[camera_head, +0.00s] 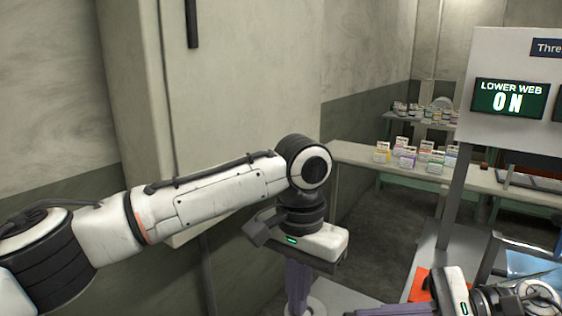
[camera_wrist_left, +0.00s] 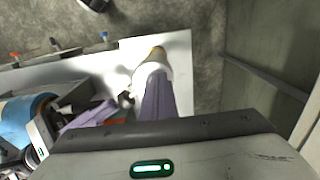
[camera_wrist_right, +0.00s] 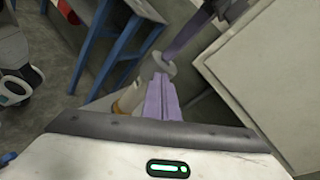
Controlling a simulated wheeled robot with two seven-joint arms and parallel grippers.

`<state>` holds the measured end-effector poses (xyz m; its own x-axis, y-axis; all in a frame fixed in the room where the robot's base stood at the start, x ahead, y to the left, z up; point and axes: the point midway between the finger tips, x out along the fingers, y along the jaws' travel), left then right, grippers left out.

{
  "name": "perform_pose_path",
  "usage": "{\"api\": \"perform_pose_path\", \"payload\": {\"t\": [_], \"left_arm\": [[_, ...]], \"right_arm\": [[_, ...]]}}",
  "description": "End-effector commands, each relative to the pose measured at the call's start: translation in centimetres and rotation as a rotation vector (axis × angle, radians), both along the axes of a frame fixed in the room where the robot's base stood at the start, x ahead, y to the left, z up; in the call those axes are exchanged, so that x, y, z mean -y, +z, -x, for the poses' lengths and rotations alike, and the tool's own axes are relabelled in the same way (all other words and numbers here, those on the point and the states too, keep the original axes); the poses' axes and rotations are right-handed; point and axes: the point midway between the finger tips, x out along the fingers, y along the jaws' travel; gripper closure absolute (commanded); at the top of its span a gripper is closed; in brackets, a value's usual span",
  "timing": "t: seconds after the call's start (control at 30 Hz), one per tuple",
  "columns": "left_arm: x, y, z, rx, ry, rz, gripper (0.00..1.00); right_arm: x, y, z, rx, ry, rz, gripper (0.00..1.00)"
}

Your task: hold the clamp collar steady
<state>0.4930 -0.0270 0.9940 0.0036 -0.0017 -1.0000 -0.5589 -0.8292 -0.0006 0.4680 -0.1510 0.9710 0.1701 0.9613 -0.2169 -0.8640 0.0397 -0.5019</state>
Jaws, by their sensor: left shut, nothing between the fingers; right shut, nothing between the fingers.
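My left gripper (camera_head: 297,291) points down at the bottom middle of the head view, its purple fingers shut and empty. Just beyond its fingertips is a pale round part (camera_head: 316,307), probably the clamp collar. In the left wrist view a pale cylinder with a yellowish end (camera_wrist_left: 154,64) lies beyond the fingers (camera_wrist_left: 157,95). My right gripper (camera_head: 388,311) comes in from the lower right, shut and empty. In the right wrist view a pale ring (camera_wrist_right: 157,66) lies just past its fingers (camera_wrist_right: 160,92), partly hidden; I cannot tell whether they touch. The left fingers (camera_wrist_right: 188,38) show above it.
A pale wall panel (camera_head: 240,100) stands close behind my left arm. A sign reading "LOWER WEB ON" (camera_head: 510,100) stands at the right. Small boxes (camera_head: 407,158) sit on a bench behind. A blue frame (camera_wrist_right: 98,50) stands at upper left in the right wrist view.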

Motion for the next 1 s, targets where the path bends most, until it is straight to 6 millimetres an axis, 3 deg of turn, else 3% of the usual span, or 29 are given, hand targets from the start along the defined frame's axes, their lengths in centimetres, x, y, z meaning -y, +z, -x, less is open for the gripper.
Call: {"api": "perform_pose_path", "payload": {"t": [0.03, 0.5, 0.87, 1.0], "left_arm": [[-0.1, -0.7, 0.1, -0.008, -0.001, -0.008, 1.00], [-0.1, -0.7, 0.1, -0.008, 0.001, -0.006, 1.00], [-0.1, -0.7, 0.1, -0.007, 0.002, -0.006, 1.00], [-0.1, -0.7, 0.1, -0.007, 0.002, -0.006, 1.00]], "right_arm": [[0.1, 0.0, 0.0, 0.000, 0.000, 0.000, 1.00], [5.2, -0.1, 0.3, -0.001, -0.001, 0.001, 1.00], [6.0, 0.0, 0.4, 0.000, 0.002, -0.002, 1.00], [5.9, 0.0, 0.4, 0.000, 0.002, -0.002, 0.76]]}}
